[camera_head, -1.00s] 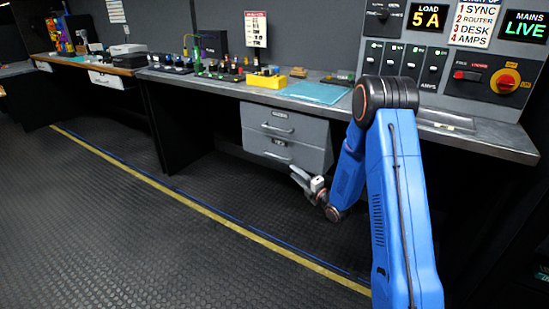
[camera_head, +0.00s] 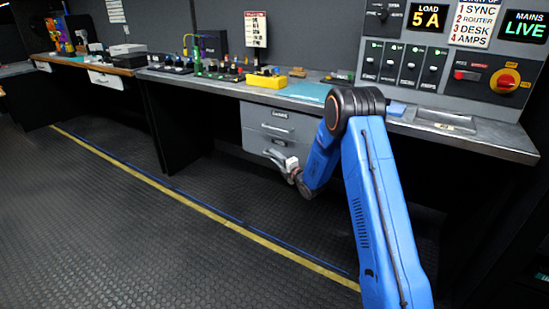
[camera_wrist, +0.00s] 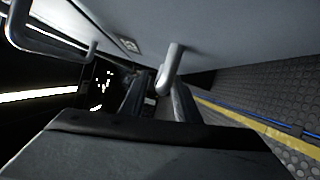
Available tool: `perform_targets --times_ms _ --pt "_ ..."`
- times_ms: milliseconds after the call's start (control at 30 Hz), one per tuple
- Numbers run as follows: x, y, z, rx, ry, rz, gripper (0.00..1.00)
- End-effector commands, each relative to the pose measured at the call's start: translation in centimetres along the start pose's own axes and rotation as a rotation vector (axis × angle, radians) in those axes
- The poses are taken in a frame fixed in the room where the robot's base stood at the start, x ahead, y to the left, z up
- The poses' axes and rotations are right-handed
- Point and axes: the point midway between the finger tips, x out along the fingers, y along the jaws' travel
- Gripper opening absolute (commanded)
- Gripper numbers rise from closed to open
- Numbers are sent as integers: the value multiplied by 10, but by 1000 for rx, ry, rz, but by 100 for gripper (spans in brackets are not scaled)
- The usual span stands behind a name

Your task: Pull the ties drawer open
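A grey two-drawer unit hangs under the bench. Its upper drawer (camera_head: 262,122) and lower drawer (camera_head: 253,141) look shut, each with a bar handle and a small label too small to read for certain. My gripper (camera_head: 272,156) is in front of the lower drawer and hides most of its handle. In the wrist view one handle (camera_wrist: 170,68) reaches down towards the space between my fingers (camera_wrist: 160,98), which stand apart. Whether they touch it I cannot tell. Another handle (camera_wrist: 50,45) shows at upper left.
The metal bench top (camera_head: 225,82) runs above the drawers, with a yellow box (camera_head: 266,81) and a blue mat (camera_head: 308,92) on it. A power panel (camera_head: 455,50) stands at the right. The dark floor (camera_head: 130,220) in front is clear.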

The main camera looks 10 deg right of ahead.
Motion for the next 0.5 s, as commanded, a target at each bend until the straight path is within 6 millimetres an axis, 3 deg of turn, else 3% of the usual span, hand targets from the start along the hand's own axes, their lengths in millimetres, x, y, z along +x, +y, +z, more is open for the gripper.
perform_targets --times_ms 367,500 --pt "6 0 0 0 0 1 29" --pt "6 0 0 0 0 1 0"
